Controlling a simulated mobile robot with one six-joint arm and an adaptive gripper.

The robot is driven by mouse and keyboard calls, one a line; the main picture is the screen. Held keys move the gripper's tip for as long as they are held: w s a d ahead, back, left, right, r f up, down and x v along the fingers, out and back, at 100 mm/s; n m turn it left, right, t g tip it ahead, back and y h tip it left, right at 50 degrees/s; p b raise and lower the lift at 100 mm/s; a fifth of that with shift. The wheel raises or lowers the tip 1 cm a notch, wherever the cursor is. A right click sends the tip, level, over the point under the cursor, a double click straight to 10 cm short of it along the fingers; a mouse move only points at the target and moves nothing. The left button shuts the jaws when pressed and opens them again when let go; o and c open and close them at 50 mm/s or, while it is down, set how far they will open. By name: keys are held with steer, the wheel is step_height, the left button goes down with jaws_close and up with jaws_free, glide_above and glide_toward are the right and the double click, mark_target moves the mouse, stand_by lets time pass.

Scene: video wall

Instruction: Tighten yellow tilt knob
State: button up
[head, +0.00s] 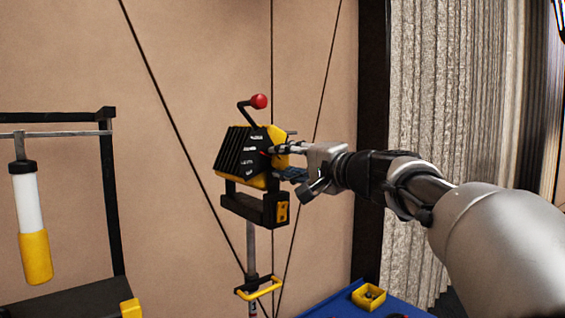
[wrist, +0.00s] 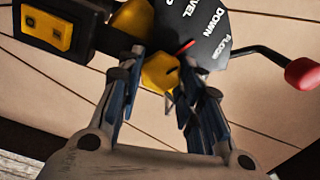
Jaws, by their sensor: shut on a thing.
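My gripper (wrist: 164,68) is shut on the knob, one finger on each side. In the head view, my gripper (head: 283,149) reaches from the right to the side of the black and yellow finned unit (head: 238,152). There the fingers and arm hide most of the knob.
A lever with a red ball (head: 258,101) rises from the unit, which stands on a thin pole (head: 251,245) among dark cables. A white and yellow cylinder (head: 29,220) hangs at left. A blue surface (head: 340,304) with a yellow box (head: 368,296) lies below the arm.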

steer(key=m+p, duration=0.1)
steer(key=m, duration=0.4)
steer(key=shift+m, duration=0.3)
steer(key=m+p, duration=0.2)
steer(key=m, duration=0.3)
steer(key=shift+f+m, duration=0.15)
steer(key=shift+m, duration=0.15)
steer(key=o, duration=1.1)
steer(key=shift+s, duration=0.15)
steer(key=v, duration=1.2)
